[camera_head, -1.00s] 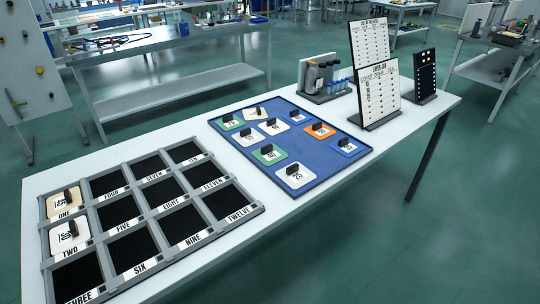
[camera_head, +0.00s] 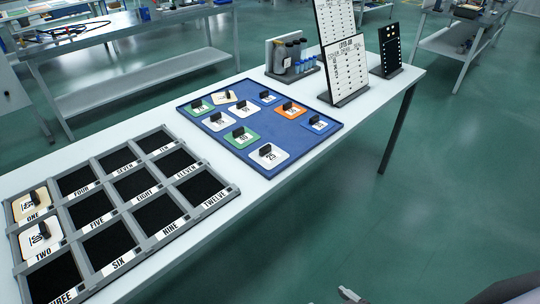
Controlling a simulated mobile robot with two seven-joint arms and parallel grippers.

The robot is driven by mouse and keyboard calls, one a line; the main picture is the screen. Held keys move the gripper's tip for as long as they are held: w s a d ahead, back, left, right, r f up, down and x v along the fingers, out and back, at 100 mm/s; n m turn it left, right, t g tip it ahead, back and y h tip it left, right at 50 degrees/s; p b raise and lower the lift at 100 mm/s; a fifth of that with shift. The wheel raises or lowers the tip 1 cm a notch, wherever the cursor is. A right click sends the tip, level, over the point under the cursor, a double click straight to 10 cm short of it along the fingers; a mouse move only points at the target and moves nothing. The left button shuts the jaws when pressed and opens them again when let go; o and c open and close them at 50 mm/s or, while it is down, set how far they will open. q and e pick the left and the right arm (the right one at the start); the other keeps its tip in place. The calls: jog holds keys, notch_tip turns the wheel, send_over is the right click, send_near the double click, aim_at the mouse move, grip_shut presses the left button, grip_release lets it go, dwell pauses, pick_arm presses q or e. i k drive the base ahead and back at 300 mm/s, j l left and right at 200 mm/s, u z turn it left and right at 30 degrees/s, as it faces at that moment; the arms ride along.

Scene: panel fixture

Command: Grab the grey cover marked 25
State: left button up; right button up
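The light grey cover marked 25 (camera_head: 276,159) lies at the near corner of the blue tray (camera_head: 309,148), with a black upright handle on it. Nothing touches it. A small part of my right gripper (camera_head: 350,296) shows at the bottom edge, well below and to the right of the cover and apart from it. Its fingers are too cut off to tell whether they are open. My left gripper is not in view.
Other covers lie in the tray, including a green one (camera_head: 236,142) and an orange one (camera_head: 296,112). A grey compartment frame (camera_head: 75,221) stands at the left, with covers in ONE and TWO. Bottles (camera_head: 291,54) and upright boards (camera_head: 345,94) stand behind the tray.

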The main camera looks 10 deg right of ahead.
aim_at(269, 156)
jog(key=l+z, duration=0.25)
jog(key=i+l+z, duration=0.1)
jog(key=z, duration=0.15)
jog(key=i+l+u, duration=0.3)
jog(key=i+l, duration=0.25)
jog(key=l, duration=0.15)
